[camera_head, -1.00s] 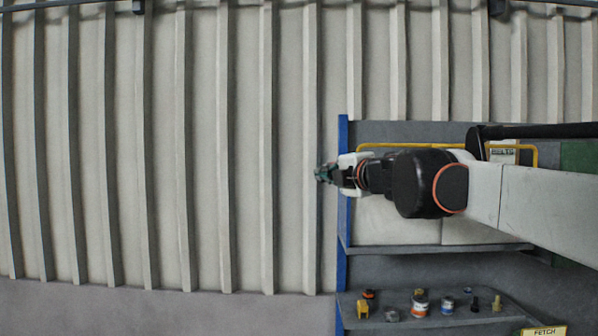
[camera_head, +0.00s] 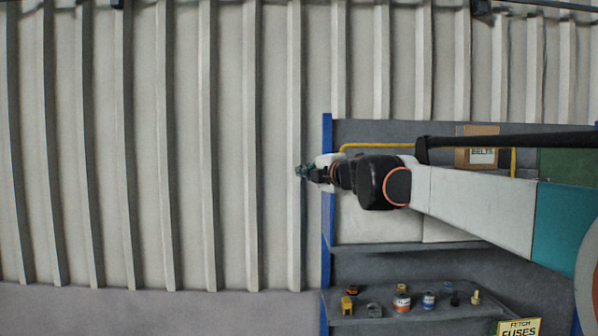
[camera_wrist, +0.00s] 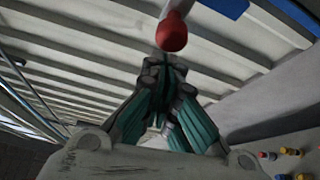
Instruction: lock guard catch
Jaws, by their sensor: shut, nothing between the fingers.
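My gripper (camera_head: 305,171) is at the left edge of the shelf unit in the head view, just left of its blue post (camera_head: 327,215). In the wrist view my gripper (camera_wrist: 165,66) has its teal-padded fingers drawn together and empty. A red rounded knob (camera_wrist: 172,33) on a pale stem stands just beyond the fingertips in that view, next to a blue part. I cannot tell whether it is the guard catch, or whether the fingers touch it. No guard catch can be made out in the head view, where my arm covers part of the unit.
A yellow rail (camera_head: 378,146) runs along the unit's upper part, near a brown box labelled BELTS (camera_head: 477,149). A lower shelf (camera_head: 385,312) holds several small coloured items. A FUSES sign (camera_head: 519,327) is at the lower right. Left of the post is bare ribbed wall (camera_head: 150,150).

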